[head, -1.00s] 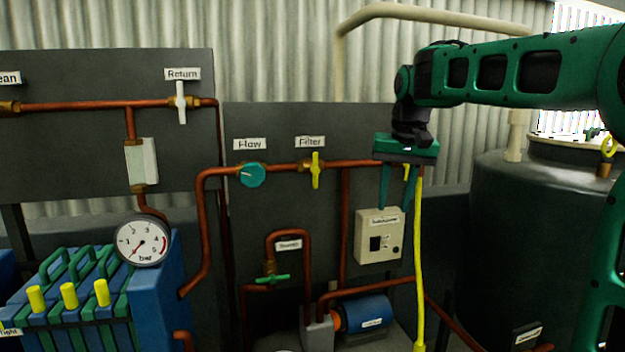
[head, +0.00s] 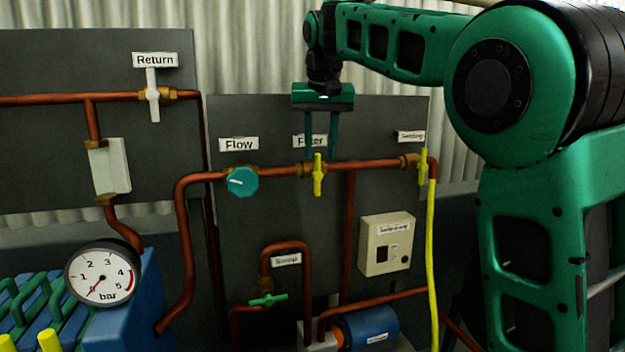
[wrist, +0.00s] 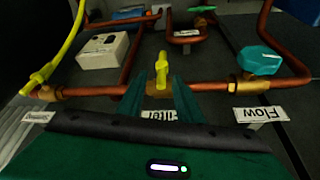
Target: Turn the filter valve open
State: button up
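The filter valve has a yellow lever (head: 318,174) that stands upright, across the horizontal copper pipe, below the Filter label (head: 310,141). The lever also shows in the wrist view (wrist: 161,72), just beyond my fingertips and between their lines. My gripper (head: 321,156) points down in front of the panel, just above the lever, with its two green fingers apart. In the wrist view my gripper (wrist: 160,85) has nothing between its fingers, and they partly cover the label. I cannot tell whether a finger touches the lever.
The teal Flow knob (head: 242,182) is to the left on the same pipe. Another yellow valve (head: 424,167) with a yellow hose is to the right. The white Return valve (head: 152,95) and a pressure gauge (head: 102,274) are further left. A beige switch box (head: 387,245) is below right.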

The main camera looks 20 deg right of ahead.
aim_at(317, 180)
jog(key=shift+w+a, duration=0.2)
jog(key=shift+w, duration=0.25)
jog(key=shift+w+f, duration=0.2)
jog(key=shift+f, duration=0.1)
jog(key=x, duration=1)
jog(key=shift+d, duration=0.1)
grip_shut()
